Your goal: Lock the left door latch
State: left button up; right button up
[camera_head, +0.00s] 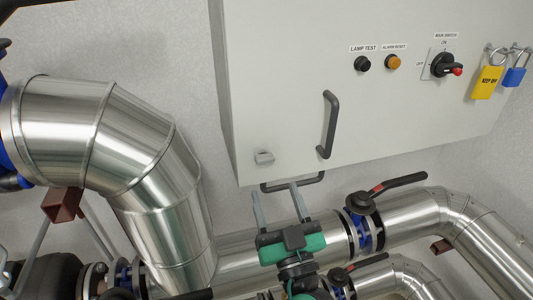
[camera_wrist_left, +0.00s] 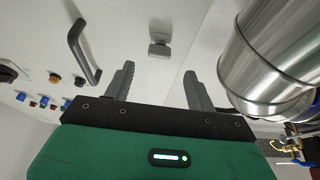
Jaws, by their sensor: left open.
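The left door latch (camera_head: 264,157) is a small grey piece on the lower left of the pale cabinet door. It also shows in the left wrist view (camera_wrist_left: 160,47), beyond the fingertips. My left gripper (camera_head: 274,190), with a green body, is below the latch in the head view. Its two grey fingers are spread apart, with nothing between them. In the left wrist view, the latch lies roughly in line with the gap between the fingers (camera_wrist_left: 159,70), apart from both. I cannot tell whether the latch is locked. My right gripper is not in view.
A dark door handle (camera_head: 328,125) stands out right of the latch. Above are a main switch (camera_head: 443,65) and yellow (camera_head: 487,82) and blue (camera_head: 514,77) padlocks. A large metal pipe (camera_head: 150,165) is at left. A dark-handled valve (camera_head: 365,205) is at lower right.

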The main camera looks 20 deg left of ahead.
aim_at(267, 162)
pick_arm(q)
jog(key=p+x, duration=0.1)
jog(key=x, duration=0.1)
jog(key=p+x, duration=0.2)
jog(key=x, duration=0.1)
jog(key=shift+w+r, duration=0.15)
jog(key=shift+r, duration=0.15)
jog(key=shift+w+a+r+p, duration=0.15)
jog(key=shift+w+a+p, duration=0.5)
jog(key=shift+w, duration=0.15)
jog(key=c, duration=1)
